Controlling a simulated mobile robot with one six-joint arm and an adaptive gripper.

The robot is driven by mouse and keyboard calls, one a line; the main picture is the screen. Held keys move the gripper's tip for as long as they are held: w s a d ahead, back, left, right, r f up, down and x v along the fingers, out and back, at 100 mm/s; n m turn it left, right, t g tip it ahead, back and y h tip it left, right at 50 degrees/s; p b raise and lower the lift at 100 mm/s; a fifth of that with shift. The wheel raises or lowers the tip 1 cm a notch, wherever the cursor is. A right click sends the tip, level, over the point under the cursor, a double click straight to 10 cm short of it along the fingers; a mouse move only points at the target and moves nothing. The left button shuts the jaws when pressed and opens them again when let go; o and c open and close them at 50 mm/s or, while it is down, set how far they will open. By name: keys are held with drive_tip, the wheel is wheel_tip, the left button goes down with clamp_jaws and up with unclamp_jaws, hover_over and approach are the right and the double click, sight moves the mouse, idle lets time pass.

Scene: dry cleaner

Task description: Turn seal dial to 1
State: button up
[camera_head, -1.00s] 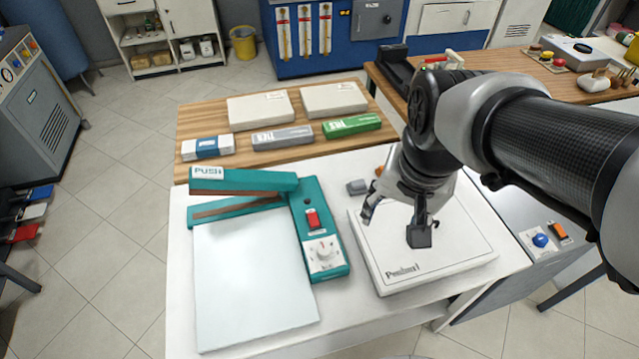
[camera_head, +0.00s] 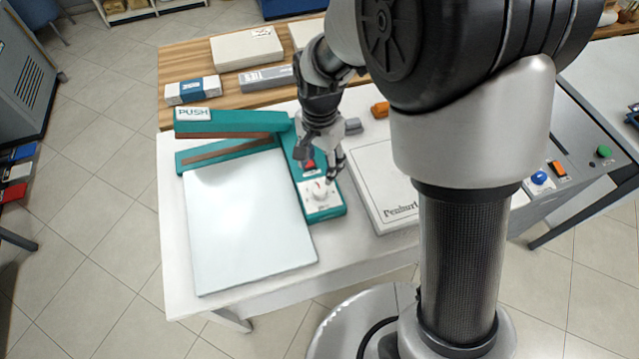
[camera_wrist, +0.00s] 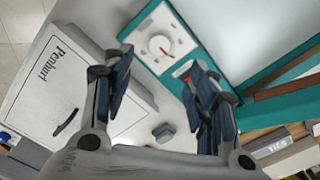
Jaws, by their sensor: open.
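The seal dial (camera_head: 319,188) is a white knob with a red pointer mark on a white panel, on the front end of the teal sealer (camera_head: 330,208). In the wrist view the dial (camera_wrist: 160,46) shows ahead of my fingers, with marks around it too small to read. The red switch (camera_head: 309,166) sits just behind the dial, partly hidden by my gripper in the head view. My gripper (camera_head: 321,168) is open, above the sealer's control end and close to the dial. In the wrist view my gripper (camera_wrist: 158,82) has its fingers apart with nothing between them.
A white box marked Penhurl (camera_head: 388,185) lies right of the sealer, with a small grey block (camera_head: 353,126) and an orange object (camera_head: 380,110) behind it. A white sheet (camera_head: 245,220) lies left of the dial. Cartons stand on the wooden shelf (camera_head: 225,92) behind.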

sight(320, 189)
wheel_tip(320, 189, down, 11)
drive_tip(key=b, duration=0.3)
drive_tip(key=shift+r, duration=0.2)
drive_tip(key=shift+c, duration=0.6)
drive_tip(key=c, duration=1)
